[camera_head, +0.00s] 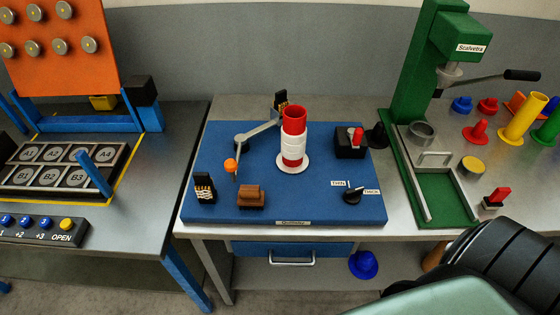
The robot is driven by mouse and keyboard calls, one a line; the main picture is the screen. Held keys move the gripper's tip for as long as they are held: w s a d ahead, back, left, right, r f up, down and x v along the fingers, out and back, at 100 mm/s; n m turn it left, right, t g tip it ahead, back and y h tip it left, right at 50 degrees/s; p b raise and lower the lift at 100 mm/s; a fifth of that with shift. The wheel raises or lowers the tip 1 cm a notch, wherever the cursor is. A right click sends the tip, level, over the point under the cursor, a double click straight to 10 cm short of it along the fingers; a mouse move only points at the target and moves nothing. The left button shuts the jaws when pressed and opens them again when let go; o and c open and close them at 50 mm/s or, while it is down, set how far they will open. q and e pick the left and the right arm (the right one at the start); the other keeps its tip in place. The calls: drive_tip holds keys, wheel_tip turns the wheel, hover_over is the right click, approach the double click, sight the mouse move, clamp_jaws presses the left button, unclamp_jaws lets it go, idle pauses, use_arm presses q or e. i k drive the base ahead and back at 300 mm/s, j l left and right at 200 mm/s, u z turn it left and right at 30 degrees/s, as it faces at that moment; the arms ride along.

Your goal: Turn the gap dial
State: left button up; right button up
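A small black dial knob (352,194) sits near the front right of the blue board (310,206). White labels stand beside it, one appearing to read THIN (338,183) and one to its right appearing to read THICK (371,191). The knob's pointer direction is too small to read surely. Neither of my grippers shows in the head view. A black ribbed part and a pale green part at the lower right look like my own arm, apart from the dial in the picture.
A red and white bobbin (293,140) stands on the blue board, with a jointed grey arm (258,133) to its left. A black box with a red switch (351,142) is behind the dial. The green press (405,85) rises at the right. Bare blue surface surrounds the dial.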

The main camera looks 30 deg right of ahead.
sight(352, 197)
drive_tip(key=k+z, duration=0.15)
drive_tip(key=z, duration=1.4)
